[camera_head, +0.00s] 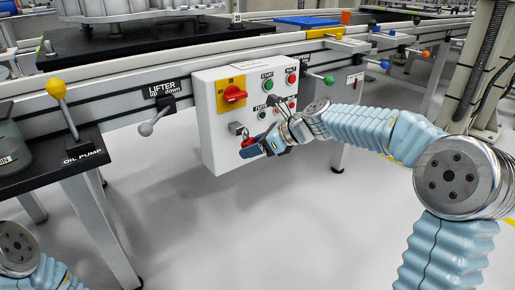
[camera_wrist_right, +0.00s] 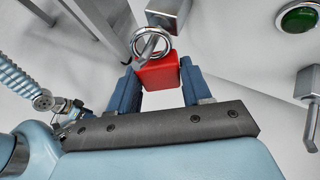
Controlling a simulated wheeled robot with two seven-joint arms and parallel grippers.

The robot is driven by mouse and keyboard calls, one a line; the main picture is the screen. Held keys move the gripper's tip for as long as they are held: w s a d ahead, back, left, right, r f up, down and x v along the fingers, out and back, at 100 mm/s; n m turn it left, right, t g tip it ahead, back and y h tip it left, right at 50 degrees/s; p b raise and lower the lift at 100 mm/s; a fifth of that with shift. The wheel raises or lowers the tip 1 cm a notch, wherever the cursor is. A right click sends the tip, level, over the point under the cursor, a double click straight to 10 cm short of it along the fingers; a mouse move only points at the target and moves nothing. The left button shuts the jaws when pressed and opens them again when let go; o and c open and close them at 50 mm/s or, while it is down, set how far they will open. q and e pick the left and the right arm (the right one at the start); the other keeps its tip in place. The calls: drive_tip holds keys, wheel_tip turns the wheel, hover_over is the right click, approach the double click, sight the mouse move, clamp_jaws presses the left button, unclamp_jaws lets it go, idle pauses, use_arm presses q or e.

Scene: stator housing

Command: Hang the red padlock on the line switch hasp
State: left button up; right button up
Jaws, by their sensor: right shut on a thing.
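The red padlock (camera_wrist_right: 158,74) sits between the two blue fingers of my right gripper (camera_wrist_right: 160,88), which is shut on its body. Its round metal shackle (camera_wrist_right: 136,42) points away from my palm. The grey hasp (camera_wrist_right: 172,14) is right by the shackle, and a pin or bar crosses the ring. I cannot tell whether the shackle is through the hasp or only in front of it. In the head view the padlock (camera_head: 247,141) is just below the hasp (camera_head: 237,128), mostly hidden by my right gripper (camera_head: 252,150).
The white control box (camera_head: 215,150) carries a red rotary switch (camera_head: 234,95) on a yellow plate and several buttons. A green button (camera_wrist_right: 298,18) and a metal handle (camera_wrist_right: 307,83) are right of the padlock. Lifter lever (camera_head: 150,127) and yellow-knobbed lever (camera_head: 57,89) stand left.

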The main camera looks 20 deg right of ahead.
drive_tip(key=shift+w+f, duration=0.1)
drive_tip(key=shift+f, duration=0.2)
idle(0.4)
drive_tip(key=o, duration=1.2)
drive_tip(key=shift+d+r, duration=0.1)
drive_tip(key=shift+p+v, duration=1.1)
drive_tip(key=shift+v, duration=1)
